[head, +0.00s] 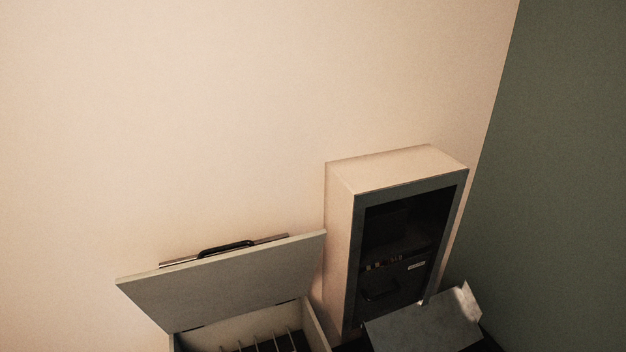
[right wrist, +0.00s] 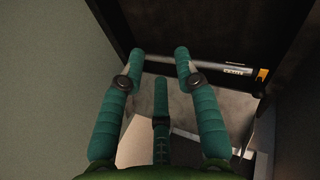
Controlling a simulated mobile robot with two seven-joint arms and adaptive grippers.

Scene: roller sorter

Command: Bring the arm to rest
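My right gripper (right wrist: 160,66) shows in the right wrist view with its teal, ribbed fingers spread apart and nothing between them. It faces a dark cabinet front with a pale horizontal bar (right wrist: 210,67). The bar passes just beyond the fingertips, and I cannot tell whether they touch it. In the head view neither gripper shows. The tall pale cabinet (head: 339,240) there has a dark, glazed or open front with a small white label low inside.
A pale box with its hinged lid (head: 235,280) raised stands left of the cabinet; thin dividers show inside. A grey slanted panel (head: 425,322) sits before the cabinet's foot. A dark green wall (head: 560,170) closes the right side. An orange tab (right wrist: 262,75) is at the bar's right.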

